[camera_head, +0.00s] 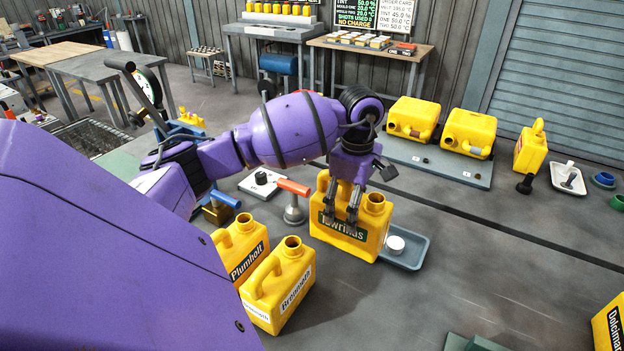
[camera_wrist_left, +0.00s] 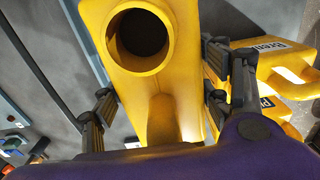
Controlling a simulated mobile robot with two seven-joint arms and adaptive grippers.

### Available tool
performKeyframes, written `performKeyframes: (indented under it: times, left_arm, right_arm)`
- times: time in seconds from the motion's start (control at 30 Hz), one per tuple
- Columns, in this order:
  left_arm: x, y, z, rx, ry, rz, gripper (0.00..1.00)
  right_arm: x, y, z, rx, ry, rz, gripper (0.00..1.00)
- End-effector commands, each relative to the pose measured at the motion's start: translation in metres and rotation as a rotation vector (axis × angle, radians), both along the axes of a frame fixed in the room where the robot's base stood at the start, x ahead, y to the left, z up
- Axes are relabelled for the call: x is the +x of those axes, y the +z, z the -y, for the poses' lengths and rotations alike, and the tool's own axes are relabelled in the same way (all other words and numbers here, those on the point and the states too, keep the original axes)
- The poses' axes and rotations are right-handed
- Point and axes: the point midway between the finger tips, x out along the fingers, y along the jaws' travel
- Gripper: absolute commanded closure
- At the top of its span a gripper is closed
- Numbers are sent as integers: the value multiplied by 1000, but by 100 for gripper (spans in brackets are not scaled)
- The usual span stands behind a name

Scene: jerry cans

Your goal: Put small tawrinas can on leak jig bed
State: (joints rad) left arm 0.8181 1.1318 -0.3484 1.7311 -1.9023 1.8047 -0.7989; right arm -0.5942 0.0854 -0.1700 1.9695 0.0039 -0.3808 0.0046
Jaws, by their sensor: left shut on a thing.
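The yellow Tawrinas can (camera_head: 372,238) stands upright mid-table, its dark green label partly covered by my fingers. My left gripper (camera_head: 341,215) reaches down from above and is shut on this can. The left wrist view shows the can's open round neck (camera_wrist_left: 162,66) and its handle (camera_wrist_left: 163,122), with the fingers on either side. I cannot tell whether the can's base touches the table. A grey plate (camera_head: 405,160) at the back right carries two yellow cans lying down; I cannot tell whether it is the leak jig bed. My right gripper is out of view.
A blue-grey tray (camera_head: 415,258) with a white lid is beside the held can. An orange-handled tool (camera_head: 294,208) is just left of it.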

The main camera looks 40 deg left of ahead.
Motion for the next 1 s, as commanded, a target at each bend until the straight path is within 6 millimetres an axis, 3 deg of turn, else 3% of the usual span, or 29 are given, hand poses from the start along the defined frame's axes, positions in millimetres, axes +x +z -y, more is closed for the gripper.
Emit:
performKeyframes:
  times: [0.2, 0.63, 1.0]
  left_arm:
    - [0, -39, 1, -3, 9, 1, 59]
    - [0, -86, 1, -3, 5, 1, 59]
    - [0, -95, 0, 1, 4, 1, 59]
  right_arm:
    - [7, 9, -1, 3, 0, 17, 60]
    - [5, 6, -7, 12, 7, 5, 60]
    - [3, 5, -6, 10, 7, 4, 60]
